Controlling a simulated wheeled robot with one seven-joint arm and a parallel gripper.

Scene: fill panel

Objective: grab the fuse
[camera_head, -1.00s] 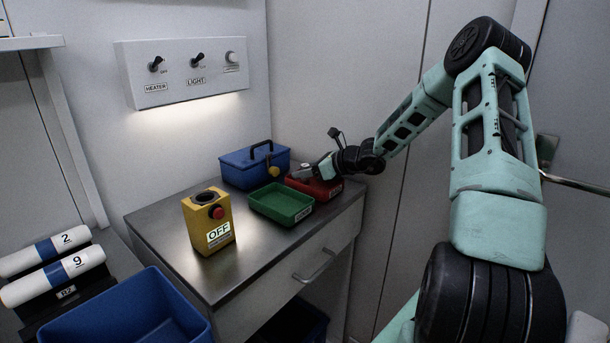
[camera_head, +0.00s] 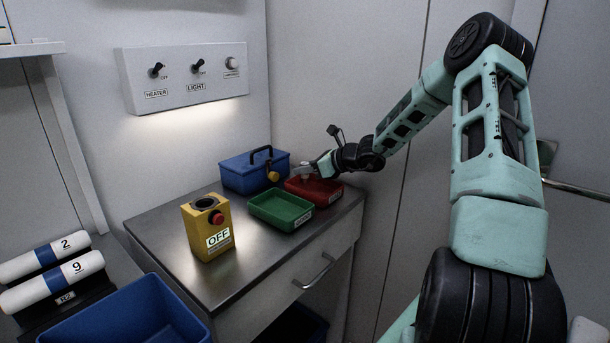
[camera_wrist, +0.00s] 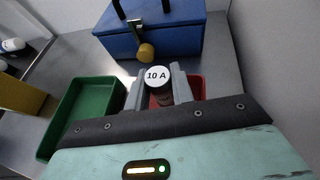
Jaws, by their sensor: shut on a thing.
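The fuse (camera_wrist: 158,76) has a white round top marked "10 A" and a dark body in the wrist view. My gripper (camera_wrist: 158,84) is shut on it, with a grey finger on each side. In the head view my gripper (camera_head: 304,171) is above the red tray (camera_head: 318,190) at the back right of the counter, and the fuse is too small there to make out well. The red tray also shows below the fingers in the wrist view (camera_wrist: 196,88). How far the fuse is above the tray floor cannot be told.
A green tray (camera_head: 281,213) stands left of the red one, with a blue padlocked box (camera_head: 242,178) behind. A yellow "OFF" box (camera_head: 207,245) stands on the counter's front left. A switch panel (camera_head: 185,78) is on the wall. Bare counter (camera_head: 165,225) lies at left.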

